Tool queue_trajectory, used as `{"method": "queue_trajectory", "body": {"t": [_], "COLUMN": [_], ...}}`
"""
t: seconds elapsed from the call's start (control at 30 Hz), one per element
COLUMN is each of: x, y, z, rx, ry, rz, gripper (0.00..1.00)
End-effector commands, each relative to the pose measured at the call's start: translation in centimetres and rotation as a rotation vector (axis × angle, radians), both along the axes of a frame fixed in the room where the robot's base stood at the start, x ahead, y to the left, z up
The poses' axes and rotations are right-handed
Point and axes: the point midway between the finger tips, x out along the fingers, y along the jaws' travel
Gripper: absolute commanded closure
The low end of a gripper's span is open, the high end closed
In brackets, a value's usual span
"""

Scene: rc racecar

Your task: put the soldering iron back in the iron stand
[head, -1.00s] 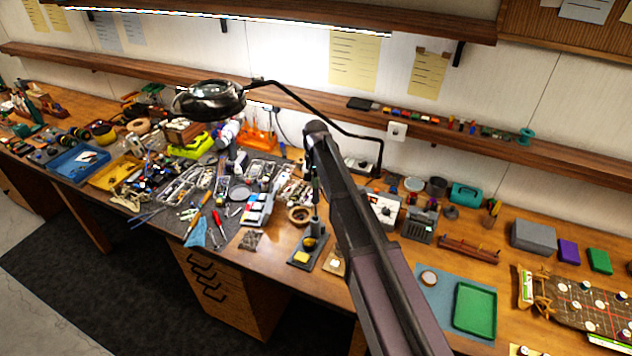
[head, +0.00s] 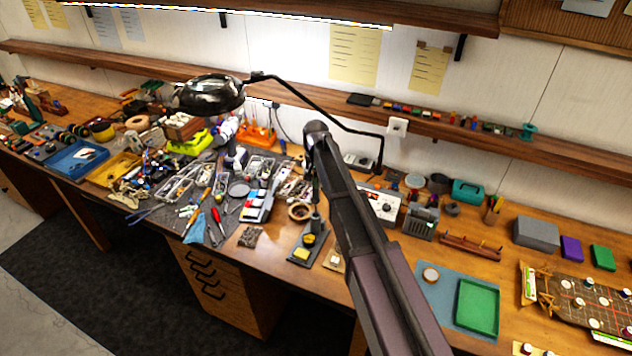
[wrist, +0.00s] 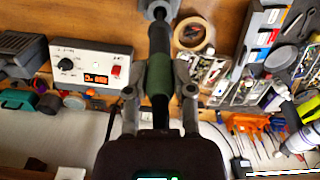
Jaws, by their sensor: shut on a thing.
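My gripper (wrist: 158,97) is shut on the soldering iron (wrist: 159,75), around its green grip, in the wrist view. The iron's dark front part runs toward the top edge, where a grey flared piece (wrist: 160,9) shows; I cannot tell whether that is the stand's holder. In the head view the iron stand (head: 300,262) is a dark base with a yellow sponge (head: 302,253), near the bench's front edge. My arm hides most of the gripper there. The gripper is above the stand, and the gap between iron and stand is unclear.
A soldering station (head: 383,204) with a red display stands right of the stand. A tape roll (head: 299,211) is close behind it. Tools and trays crowd the left. A magnifier lamp (head: 210,94) hangs over the bench. A green tray (head: 477,309) lies at right.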

Motion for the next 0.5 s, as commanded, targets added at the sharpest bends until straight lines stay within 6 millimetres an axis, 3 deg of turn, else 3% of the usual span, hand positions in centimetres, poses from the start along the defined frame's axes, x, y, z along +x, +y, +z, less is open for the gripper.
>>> {"method": "queue_trajectory", "body": {"t": [0.5], "x": [0.00], "y": [0.00], "z": [-1.21], "rx": [0.000], "ry": [0.000], "rz": [0.000], "gripper": [1.00]}}
